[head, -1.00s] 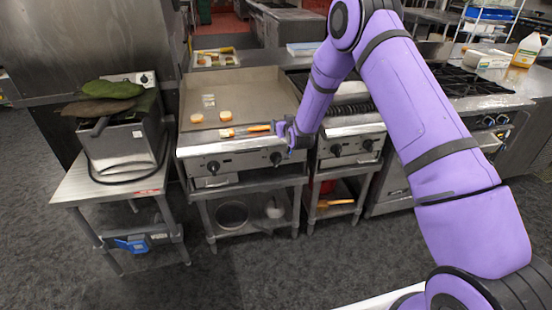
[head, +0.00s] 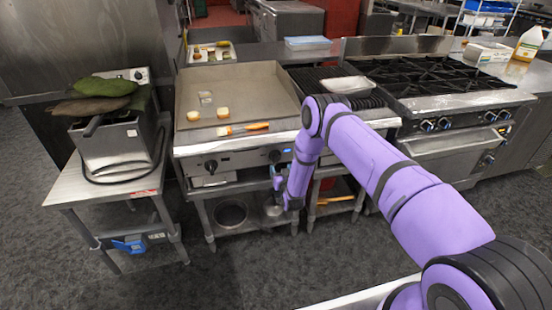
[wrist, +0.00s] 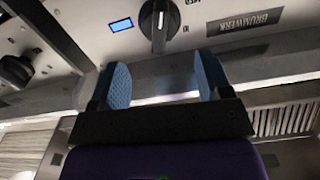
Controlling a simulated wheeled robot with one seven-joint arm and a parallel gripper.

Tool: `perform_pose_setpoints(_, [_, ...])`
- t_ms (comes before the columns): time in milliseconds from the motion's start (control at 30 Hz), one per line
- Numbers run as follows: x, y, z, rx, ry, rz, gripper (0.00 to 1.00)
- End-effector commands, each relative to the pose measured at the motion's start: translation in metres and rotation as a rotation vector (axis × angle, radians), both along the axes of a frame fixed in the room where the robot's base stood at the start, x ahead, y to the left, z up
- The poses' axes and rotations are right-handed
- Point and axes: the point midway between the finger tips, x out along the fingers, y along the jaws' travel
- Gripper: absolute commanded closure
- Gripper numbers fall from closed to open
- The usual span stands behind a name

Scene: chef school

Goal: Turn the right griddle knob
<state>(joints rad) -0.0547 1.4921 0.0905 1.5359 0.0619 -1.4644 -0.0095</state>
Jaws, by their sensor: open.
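The griddle (head: 250,90) has two black knobs on its front panel. The right griddle knob (head: 274,156) shows just above my gripper (head: 278,178) in the head view. In the wrist view the right knob (wrist: 160,22) is at the top middle, with its grip bar about upright in the picture. My gripper (wrist: 165,85) is open and empty. Its two blue-padded fingers are apart, with the knob beyond their tips and not between them. The left griddle knob (head: 211,165) stands clear to the left.
A small lit blue display (wrist: 122,25) is beside the knob. A spatula (head: 243,129) and small food pieces lie on the griddle top. A fryer (head: 118,145) on a steel table (head: 110,190) is at left. A range (head: 440,85) is at right. The floor in front is clear.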

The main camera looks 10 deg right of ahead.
Motion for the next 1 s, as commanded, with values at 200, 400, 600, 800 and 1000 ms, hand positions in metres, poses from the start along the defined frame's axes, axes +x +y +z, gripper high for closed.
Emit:
perform_pose_setpoints(200, [0.04,0.0,0.0,0.0,-0.002,0.0,0.28])
perform_pose_setpoints(400, [0.07,0.0,0.0,0.001,-0.001,0.0,0.28])
perform_pose_setpoints(600, [0.086,0.0,0.001,0.001,0.0,0.0,0.28])
perform_pose_setpoints(800, [0.088,0.0,0.001,0.0,0.001,0.0,0.28])
perform_pose_setpoints(1000, [0.088,0.0,0.001,0.0,0.001,0.0,0.42])
